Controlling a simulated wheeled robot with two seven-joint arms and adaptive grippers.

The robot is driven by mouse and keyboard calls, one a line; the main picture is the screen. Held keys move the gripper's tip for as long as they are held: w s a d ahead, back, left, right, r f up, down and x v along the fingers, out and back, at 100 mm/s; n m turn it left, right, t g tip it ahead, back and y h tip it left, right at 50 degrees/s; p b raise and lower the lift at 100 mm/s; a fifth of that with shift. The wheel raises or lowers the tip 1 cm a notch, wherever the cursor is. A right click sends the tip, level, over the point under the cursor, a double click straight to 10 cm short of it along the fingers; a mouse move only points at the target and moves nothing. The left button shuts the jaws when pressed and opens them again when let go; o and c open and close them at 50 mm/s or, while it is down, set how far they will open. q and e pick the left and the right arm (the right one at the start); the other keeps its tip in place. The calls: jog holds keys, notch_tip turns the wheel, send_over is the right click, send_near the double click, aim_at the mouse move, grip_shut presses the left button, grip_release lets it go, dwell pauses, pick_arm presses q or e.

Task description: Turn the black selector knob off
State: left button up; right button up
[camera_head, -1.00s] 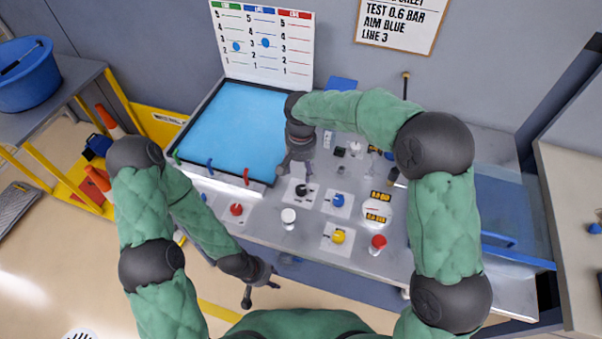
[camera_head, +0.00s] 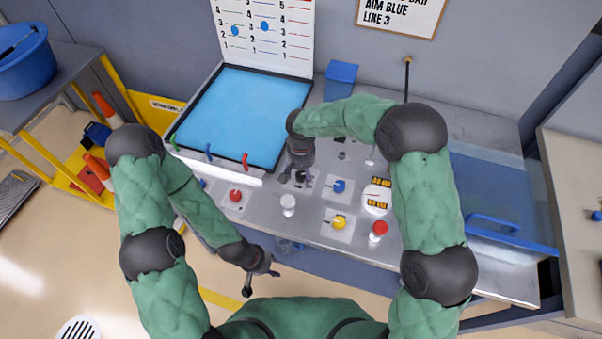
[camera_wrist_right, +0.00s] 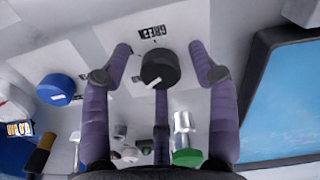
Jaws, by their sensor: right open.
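The black selector knob (camera_wrist_right: 160,68) sits on a white plate with a partly covered label in the right wrist view. In the head view the knob (camera_head: 300,176) is mostly hidden under my right gripper (camera_head: 294,178). In the right wrist view my right gripper (camera_wrist_right: 161,62) is open, with its fingers spread around the knob. I see gaps between the fingers and the knob; contact is not visible. The knob's white pointer mark points to its lower left in that view. My left gripper (camera_head: 262,283) hangs off the front edge of the bench, with its fingers apart and empty.
Blue (camera_head: 339,186), yellow (camera_head: 339,222) and red (camera_head: 235,195) knobs are close by. A white cap (camera_head: 288,204) and a red cap (camera_head: 378,230) stand near the front edge. The blue-floored tray (camera_head: 244,115) lies left of my right gripper. A round gauge (camera_head: 376,198) is at the right.

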jog(key=c, duration=1.1)
jog(key=shift+c, duration=0.2)
jog(key=shift+n, duration=0.4)
jog(key=n+p, duration=0.2)
jog(key=n, duration=0.2)
jog(key=shift+s+n, duration=0.1)
jog(key=shift+n, duration=0.3)
jog(key=n+p, duration=0.2)
jog(key=n, duration=0.4)
jog(key=shift+f, duration=0.1)
jog(key=shift+n, duration=0.3)
